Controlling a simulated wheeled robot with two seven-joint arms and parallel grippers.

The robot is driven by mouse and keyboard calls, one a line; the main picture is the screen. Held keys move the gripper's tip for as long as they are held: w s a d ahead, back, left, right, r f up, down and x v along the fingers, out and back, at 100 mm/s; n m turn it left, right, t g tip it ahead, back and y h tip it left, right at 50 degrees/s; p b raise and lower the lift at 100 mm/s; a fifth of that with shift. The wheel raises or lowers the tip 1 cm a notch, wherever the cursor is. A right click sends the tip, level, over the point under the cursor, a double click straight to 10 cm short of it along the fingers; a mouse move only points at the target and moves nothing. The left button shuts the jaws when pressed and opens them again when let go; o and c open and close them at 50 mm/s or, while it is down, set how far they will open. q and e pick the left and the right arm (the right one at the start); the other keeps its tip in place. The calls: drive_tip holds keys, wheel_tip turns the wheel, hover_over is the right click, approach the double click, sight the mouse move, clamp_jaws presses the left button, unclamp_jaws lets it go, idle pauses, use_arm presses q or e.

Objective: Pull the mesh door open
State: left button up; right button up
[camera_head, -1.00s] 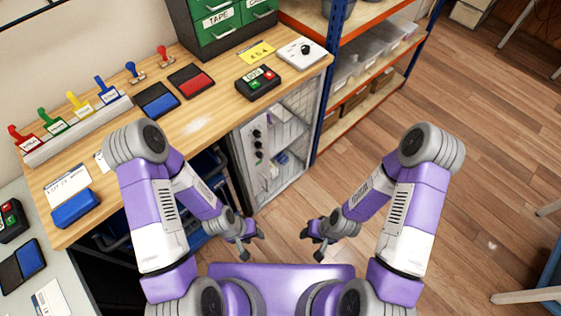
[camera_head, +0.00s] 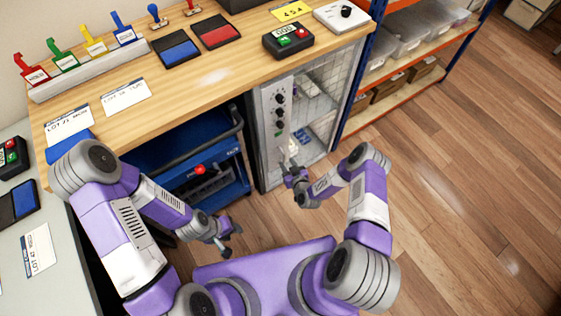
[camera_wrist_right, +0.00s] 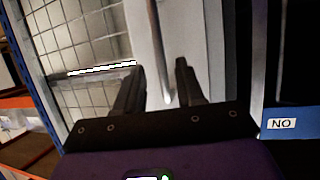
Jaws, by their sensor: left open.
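The mesh door (camera_head: 338,88) is the wire-grid front of the cabinet under the wooden bench, and it looks closed. A pale panel (camera_head: 277,108) with several dark knobs runs along its left side. My right gripper (camera_head: 287,174) is in front of this panel, near its lower end. In the right wrist view the mesh (camera_wrist_right: 75,35) is at the left, and a vertical metal handle bar (camera_wrist_right: 158,50) lies between the two open fingers; contact cannot be told. My left gripper (camera_head: 232,241) is open and empty, low in front of the blue cart.
A blue cart (camera_head: 180,160) stands under the bench, left of the cabinet. Shelving with orange edges (camera_head: 405,97) stands to the right. The bench top (camera_head: 205,85) holds stamps, pads and a button box (camera_head: 288,40). Wooden floor is clear at the right.

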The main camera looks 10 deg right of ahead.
sight(284, 160)
drive_tip(key=b+x, duration=0.1)
drive_tip(key=x, duration=0.3)
drive_tip(key=shift+a, duration=0.1)
clamp_jaws()
